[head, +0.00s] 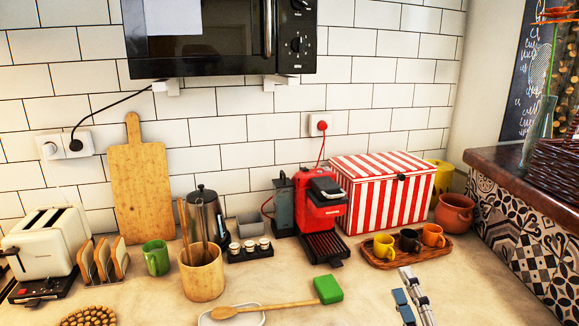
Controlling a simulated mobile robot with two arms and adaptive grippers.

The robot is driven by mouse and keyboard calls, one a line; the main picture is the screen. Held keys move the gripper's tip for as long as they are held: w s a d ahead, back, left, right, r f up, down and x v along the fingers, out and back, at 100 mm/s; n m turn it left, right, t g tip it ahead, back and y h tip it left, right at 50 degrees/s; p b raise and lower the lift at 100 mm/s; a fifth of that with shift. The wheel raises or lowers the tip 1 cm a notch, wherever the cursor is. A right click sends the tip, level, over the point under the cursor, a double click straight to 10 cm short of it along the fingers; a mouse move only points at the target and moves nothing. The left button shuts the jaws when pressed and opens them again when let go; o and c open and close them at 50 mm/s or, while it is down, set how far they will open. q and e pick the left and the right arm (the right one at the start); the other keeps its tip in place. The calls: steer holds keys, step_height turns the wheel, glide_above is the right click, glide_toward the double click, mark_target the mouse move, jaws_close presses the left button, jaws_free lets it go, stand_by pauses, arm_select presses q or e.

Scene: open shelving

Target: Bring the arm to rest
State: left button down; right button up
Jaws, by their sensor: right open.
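My right gripper (403,284) reaches in at the bottom of the head view, right of centre. Its two grey-blue and silver fingers are apart, with nothing between them. It is in front of the wooden tray (380,262) and right of the green block (328,289); I cannot tell its height above the counter. My left gripper is not in view.
The counter (480,290) is bare at the right. Yellow, black and orange cups stand on the tray. A red coffee machine (318,207), striped box (375,192), utensil pot (203,277) and toaster (45,243) stand along it. A microwave (215,40) hangs above.

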steer(key=s+d+f+m+g+h, duration=0.2)
steer(key=s+f+m+g+h, duration=0.15)
steer(key=f+m, duration=0.4)
steer(key=s+d+f+m+g+h, duration=0.25)
steer(key=s+f+m+g, duration=0.3)
steer(key=f, duration=0.35)
steer(key=s+a+f+m+g+y, duration=0.2)
steer(key=s+a+f+m+g, duration=0.15)
steer(key=s+f, duration=0.45)
steer(key=s+a+f+m+g+y, duration=0.2)
steer(key=s+a+f+g, duration=0.25)
steer(key=s, duration=0.75)
step_height(320, 180, down, 25)
steer(key=s+g, duration=0.2)
steer(key=s+d+f, duration=0.2)
steer(key=s+f, duration=0.6)
steer(key=s+d+f, duration=0.2)
steer(key=s+f, duration=0.6)
steer(key=shift+s+f+g+h, duration=0.2)
steer(key=shift+s+g+h, duration=0.1)
steer(key=shift+g, duration=0.1)
